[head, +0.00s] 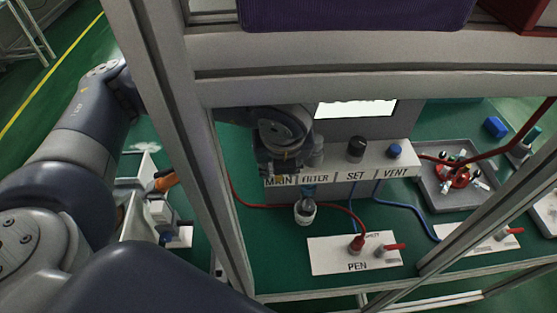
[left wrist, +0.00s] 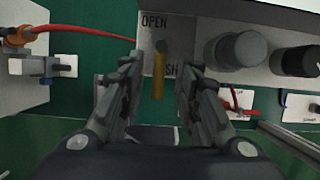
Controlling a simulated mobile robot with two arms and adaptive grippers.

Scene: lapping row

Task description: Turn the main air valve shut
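The lever runs straight down the picture, away from the OPEN word. My left gripper (left wrist: 159,66) is open, with one finger on each side of the lever and a visible gap on both sides. In the head view my left gripper (head: 278,160) is at the left end of the white panel (head: 335,178), by the MAIN label, and hides the lever. My right gripper is not in view.
A frame post (head: 190,130) stands in front of my left arm. A PEN plate (head: 330,257) with a red lever and a grey tray (head: 465,203) lie on the green bench.

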